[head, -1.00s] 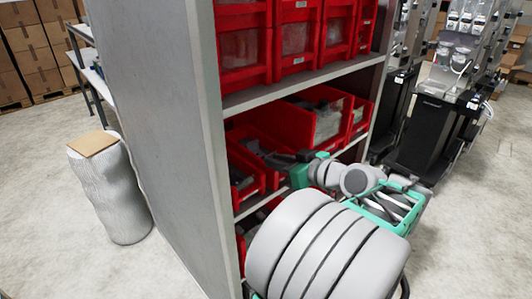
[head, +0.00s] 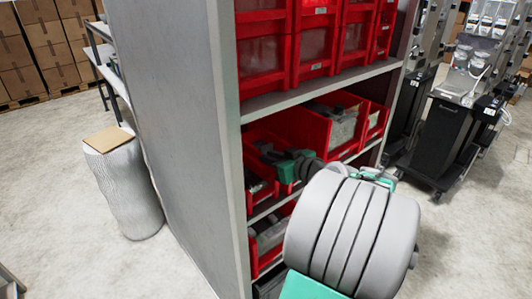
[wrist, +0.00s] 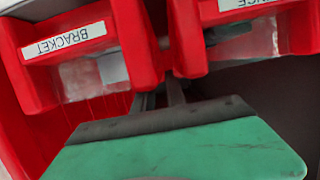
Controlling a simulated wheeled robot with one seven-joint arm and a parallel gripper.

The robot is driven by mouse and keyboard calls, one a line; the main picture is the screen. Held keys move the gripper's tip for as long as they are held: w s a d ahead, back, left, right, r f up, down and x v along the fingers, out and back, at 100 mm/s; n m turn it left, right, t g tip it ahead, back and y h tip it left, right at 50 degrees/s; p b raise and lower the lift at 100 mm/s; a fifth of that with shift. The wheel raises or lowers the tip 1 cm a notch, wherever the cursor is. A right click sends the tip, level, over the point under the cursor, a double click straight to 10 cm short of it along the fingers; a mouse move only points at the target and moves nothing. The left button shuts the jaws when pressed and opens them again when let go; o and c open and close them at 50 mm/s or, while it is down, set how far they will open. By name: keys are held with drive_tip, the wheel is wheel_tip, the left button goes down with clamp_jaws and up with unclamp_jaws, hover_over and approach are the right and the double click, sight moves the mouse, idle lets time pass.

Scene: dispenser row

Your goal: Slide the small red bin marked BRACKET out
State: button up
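The red bin marked BRACKET (wrist: 85,65) fills the upper left of the wrist view, its label upside down. In the head view a small red bin (head: 287,186), probably the same one, sits on the middle shelf, partly hidden by my gripper. My gripper (head: 275,157) is over the small bins' fronts. In the wrist view its two dark fingers (wrist: 160,97) reach down where the BRACKET bin meets its neighbour. A strip of red shows between the fingers. Their tips are hidden, so I cannot tell whether they touch or hold a bin wall.
A neighbouring red bin (wrist: 245,40) has its label cut off. A larger red bin (head: 335,125) stands right of the small ones. More red bins fill the shelves above and below. The grey shelf side (head: 185,130) stands left. Black dispensers (head: 440,145) stand right.

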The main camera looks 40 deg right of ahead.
drive_tip(key=shift+x, duration=1.65)
drive_tip(key=shift+c, duration=0.4)
clamp_jaws()
